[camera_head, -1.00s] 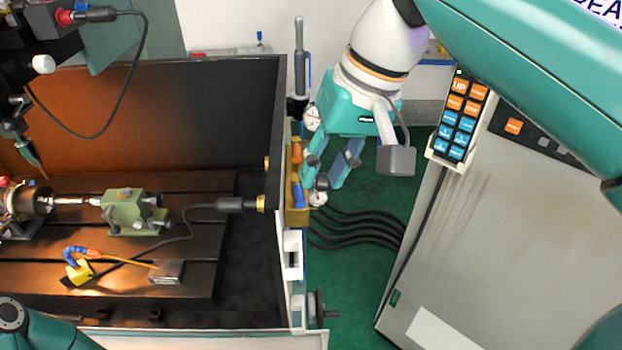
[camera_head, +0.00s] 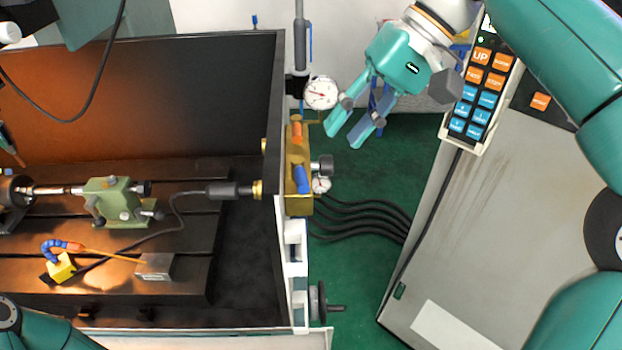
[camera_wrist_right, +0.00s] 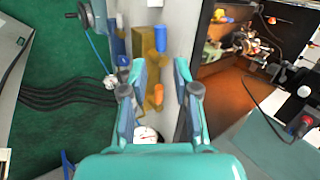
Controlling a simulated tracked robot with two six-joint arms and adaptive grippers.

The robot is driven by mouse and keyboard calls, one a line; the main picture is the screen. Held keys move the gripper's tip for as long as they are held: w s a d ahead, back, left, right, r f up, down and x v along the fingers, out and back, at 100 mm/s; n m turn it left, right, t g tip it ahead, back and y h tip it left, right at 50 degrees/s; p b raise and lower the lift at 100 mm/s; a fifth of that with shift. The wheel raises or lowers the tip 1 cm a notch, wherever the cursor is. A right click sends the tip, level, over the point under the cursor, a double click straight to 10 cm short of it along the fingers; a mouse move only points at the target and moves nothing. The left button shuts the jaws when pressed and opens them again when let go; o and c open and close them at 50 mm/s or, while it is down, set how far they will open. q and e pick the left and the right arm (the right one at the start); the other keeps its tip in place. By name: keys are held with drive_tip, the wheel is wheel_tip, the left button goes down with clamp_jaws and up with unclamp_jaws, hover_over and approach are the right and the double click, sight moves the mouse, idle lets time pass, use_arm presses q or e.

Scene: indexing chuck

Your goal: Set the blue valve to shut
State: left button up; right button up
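The blue valve (camera_head: 302,179) is a blue lever handle on the lower part of a brass manifold block (camera_head: 297,206), on the outer side of the machine's enclosure wall. Its handle lies nearly along the block, slightly tilted. It also shows in the right wrist view (camera_wrist_right: 160,40). My right gripper (camera_head: 344,135) is open and empty, up and to the right of the blue valve, apart from it. In the right wrist view the fingers (camera_wrist_right: 160,68) are spread, with the block seen between them. My left gripper is not in view.
An orange handle (camera_head: 297,132) sits above the blue one on the same block. A dial gauge (camera_head: 321,92) is close to my right fingers; a smaller gauge (camera_head: 321,185) and black knob (camera_head: 322,165) stand beside the block. Black hoses (camera_head: 360,222) run right to a grey cabinet (camera_head: 470,240).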

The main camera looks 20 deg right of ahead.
sight(306, 179)
drive_tip(key=b+x, duration=0.1)
drive_tip(key=x, duration=0.8)
drive_tip(key=shift+a+f, duration=0.1)
drive_tip(key=shift+f, duration=0.1)
drive_tip(key=shift+c, duration=0.4)
clamp_jaws()
